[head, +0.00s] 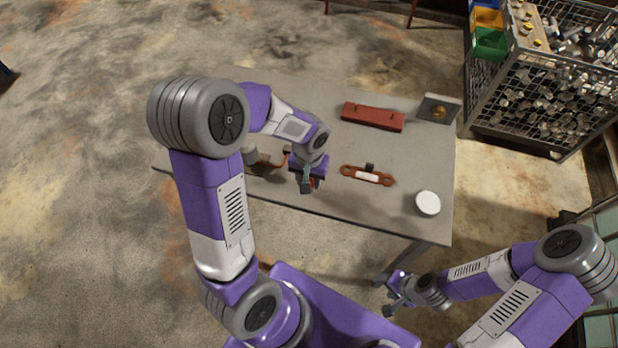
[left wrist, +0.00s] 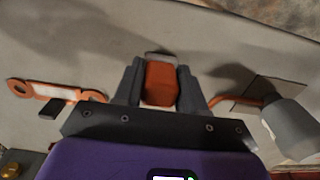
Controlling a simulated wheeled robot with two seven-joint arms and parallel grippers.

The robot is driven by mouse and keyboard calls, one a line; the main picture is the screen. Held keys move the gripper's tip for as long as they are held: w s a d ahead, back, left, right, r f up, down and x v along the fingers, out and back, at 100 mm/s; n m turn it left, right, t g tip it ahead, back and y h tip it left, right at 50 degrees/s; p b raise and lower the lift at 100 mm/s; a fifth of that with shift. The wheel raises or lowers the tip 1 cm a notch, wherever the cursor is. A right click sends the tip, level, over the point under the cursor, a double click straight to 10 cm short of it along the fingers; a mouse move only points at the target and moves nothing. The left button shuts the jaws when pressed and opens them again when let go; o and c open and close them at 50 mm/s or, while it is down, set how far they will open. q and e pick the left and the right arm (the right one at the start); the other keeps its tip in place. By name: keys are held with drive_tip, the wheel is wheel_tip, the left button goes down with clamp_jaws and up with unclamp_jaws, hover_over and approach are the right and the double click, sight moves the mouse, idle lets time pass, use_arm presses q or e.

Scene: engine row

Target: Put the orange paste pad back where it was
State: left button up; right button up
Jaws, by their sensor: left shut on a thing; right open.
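My left gripper (head: 310,186) is over the near middle part of the table. In the left wrist view its two dark fingers (left wrist: 160,88) are shut on an orange block, which I take to be the orange paste pad (left wrist: 161,82). The pad has a pale edge at its far end. In the head view it is mostly hidden by the gripper, with only a bit of orange showing. I cannot tell whether it touches the table. My right gripper (head: 396,292) is open and empty, low beyond the table's near right side.
The table (head: 335,208) also bears an orange two-holed link (head: 367,176), a red block (head: 373,116), a grey plate with a brass centre (head: 438,108), a white disc (head: 428,203) and a grey cylinder (left wrist: 290,128) beside an orange bracket (left wrist: 236,102). A wire crate (head: 550,90) stands right.

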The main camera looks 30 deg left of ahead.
use_arm(q)
drive_tip(key=shift+f, duration=0.15)
drive_tip(key=o, duration=0.9)
drive_tip(key=shift+o, duration=0.2)
drive_tip(key=shift+r, duration=0.3)
wheel_tip(320, 180, up, 12)
drive_tip(key=p, duration=0.3)
drive_tip(key=shift+f, duration=0.15)
